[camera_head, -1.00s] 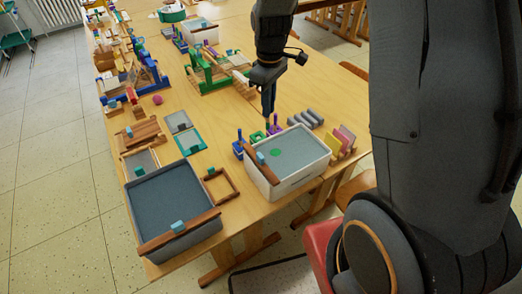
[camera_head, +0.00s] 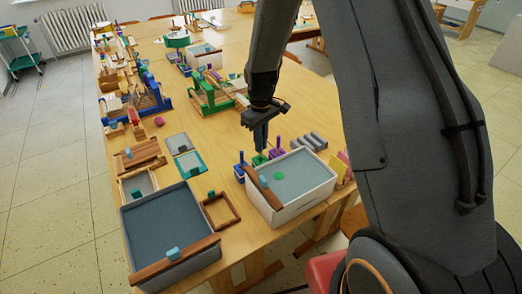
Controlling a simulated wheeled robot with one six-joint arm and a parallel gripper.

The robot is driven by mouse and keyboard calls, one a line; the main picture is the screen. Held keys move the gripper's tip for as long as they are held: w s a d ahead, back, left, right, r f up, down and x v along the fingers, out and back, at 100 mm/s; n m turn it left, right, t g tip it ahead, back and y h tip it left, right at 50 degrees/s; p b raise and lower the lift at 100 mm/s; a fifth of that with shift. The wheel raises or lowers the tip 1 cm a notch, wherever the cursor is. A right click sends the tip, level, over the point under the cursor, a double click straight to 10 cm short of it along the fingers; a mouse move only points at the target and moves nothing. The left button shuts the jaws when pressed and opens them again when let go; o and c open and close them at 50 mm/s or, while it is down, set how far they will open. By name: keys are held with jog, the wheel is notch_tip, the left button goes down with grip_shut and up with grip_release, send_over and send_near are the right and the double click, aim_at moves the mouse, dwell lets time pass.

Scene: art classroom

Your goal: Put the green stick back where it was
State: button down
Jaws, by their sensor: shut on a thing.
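My gripper (camera_head: 261,145) points straight down just behind the white-walled tub and is shut on a thin thing between its fingertips. The thing is too small and too covered by the fingers to make out; it fits the green stick. Directly below the fingertips is a small green holder (camera_head: 259,159), between a blue holder (camera_head: 240,170) with a blue stick on the left and a purple holder (camera_head: 277,153) with a purple stick on the right. I cannot tell whether the held thing touches the green holder.
The white tub (camera_head: 288,212) with grey filling, a green spot and a wooden bar stands close in front of the holders. Grey rolls (camera_head: 309,141) lie to the right.

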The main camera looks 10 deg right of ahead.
aim_at(261, 161)
jog(key=shift+f+p, duration=0.45)
jog(key=shift+f, duration=1.35)
jog(key=shift+f, duration=0.1)
jog(key=c, duration=1.8)
grip_release()
jog(key=shift+c, duration=0.2)
notch_tip(261, 161, up, 12)
jog(key=b, duration=0.3)
jog(key=shift+b, duration=0.3)
jog(key=s+d+r+m, duration=0.1)
jog(key=s+m, duration=0.2)
jog(key=s, duration=0.7)
jog(key=s+d+r+m+t, duration=0.1)
jog(key=s+r+m, duration=0.1)
jog(key=s, duration=0.9)
jog(key=shift+s+d+m, duration=0.3)
jog(key=shift+d+m, duration=0.1)
jog(key=shift+m, duration=0.3)
